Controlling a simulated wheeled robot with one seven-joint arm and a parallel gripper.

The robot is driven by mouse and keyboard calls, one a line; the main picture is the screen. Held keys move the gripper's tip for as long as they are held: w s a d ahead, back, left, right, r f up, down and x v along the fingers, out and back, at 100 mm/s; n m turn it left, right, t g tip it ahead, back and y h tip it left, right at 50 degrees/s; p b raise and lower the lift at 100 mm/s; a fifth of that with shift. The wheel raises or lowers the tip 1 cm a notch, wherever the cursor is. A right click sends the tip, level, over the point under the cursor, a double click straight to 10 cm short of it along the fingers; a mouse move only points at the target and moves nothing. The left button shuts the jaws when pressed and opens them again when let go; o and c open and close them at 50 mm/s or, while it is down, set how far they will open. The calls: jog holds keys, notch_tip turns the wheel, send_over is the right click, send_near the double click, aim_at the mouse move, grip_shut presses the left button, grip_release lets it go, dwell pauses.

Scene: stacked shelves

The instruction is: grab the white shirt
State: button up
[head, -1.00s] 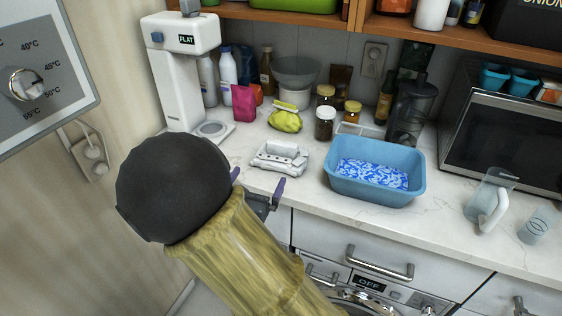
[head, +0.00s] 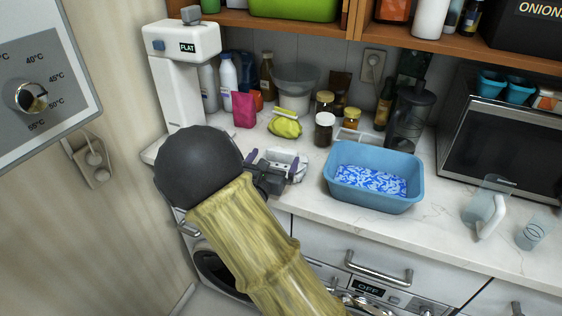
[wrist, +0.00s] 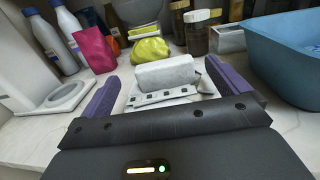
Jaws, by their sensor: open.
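The white shirt (head: 287,160) is a folded white bundle on the counter, left of the blue basin. It also shows in the wrist view (wrist: 165,74), straight ahead between the fingers. My gripper (head: 273,165) is open, with its purple fingers on either side of the shirt's near part. In the wrist view my gripper (wrist: 161,85) has one finger left and one right of the shirt, with a gap showing on the left. The near edge of the shirt is partly hidden by my gripper's body.
A blue basin (head: 327,172) with a blue-patterned bottom stands right of the shirt. Behind the shirt are a yellow-green bundle (head: 285,127), a dark jar (head: 324,132) and a pink pouch (head: 244,110). A white machine (head: 182,95) stands at left.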

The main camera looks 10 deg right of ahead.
aim_at(280, 153)
jog(key=shift+w+d, duration=0.2)
jog(key=shift+w, duration=0.2)
jog(key=x, duration=0.3)
jog(key=p+x, duration=0.1)
jog(key=x, duration=0.1)
jog(key=shift+d+f, duration=0.2)
jog(key=shift+f, duration=0.2)
jog(key=c, duration=1.1)
